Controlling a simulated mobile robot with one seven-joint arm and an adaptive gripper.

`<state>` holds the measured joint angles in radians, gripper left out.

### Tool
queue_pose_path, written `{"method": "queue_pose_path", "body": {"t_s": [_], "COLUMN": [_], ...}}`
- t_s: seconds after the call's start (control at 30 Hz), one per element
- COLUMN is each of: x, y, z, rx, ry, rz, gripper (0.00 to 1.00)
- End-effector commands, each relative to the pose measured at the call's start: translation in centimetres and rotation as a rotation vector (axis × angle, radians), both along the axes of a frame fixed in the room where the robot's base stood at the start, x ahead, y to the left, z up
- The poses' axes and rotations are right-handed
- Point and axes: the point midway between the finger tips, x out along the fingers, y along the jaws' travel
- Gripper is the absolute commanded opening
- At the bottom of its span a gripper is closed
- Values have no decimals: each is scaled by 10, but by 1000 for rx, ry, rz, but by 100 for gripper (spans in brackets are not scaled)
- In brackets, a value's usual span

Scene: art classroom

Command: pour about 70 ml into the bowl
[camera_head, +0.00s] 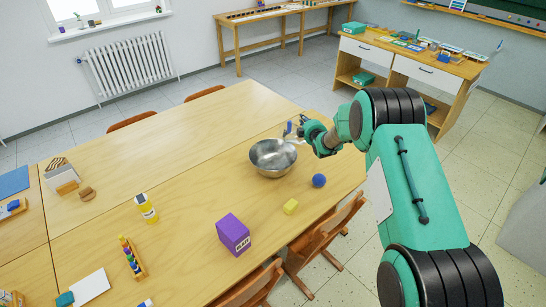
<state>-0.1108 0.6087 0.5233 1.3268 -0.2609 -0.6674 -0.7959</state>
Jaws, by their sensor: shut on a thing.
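A shiny metal bowl (265,154) stands upright on the wooden table (190,135), towards its right end. My gripper (293,129) is just behind the bowl's right rim, low over the table. A small bluish part shows at the fingertips. No liquid stream is visible, and I cannot tell whether the bowl has liquid in it.
A blue ball (319,180), a yellow block (291,206) and a purple box (233,234) lie in front of the bowl. A yellow bottle (147,209) and a bead toy (132,258) stand to the left. Chairs (322,235) line the near edge. The table behind the bowl is clear.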

Motion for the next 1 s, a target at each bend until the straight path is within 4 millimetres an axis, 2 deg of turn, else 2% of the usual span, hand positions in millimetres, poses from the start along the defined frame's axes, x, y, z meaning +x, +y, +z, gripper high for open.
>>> {"method": "queue_pose_path", "body": {"t_s": [1.0], "x": [-9], "y": [14], "z": [5], "rx": [-142], "ry": [-97], "rz": [0], "gripper": [0]}}
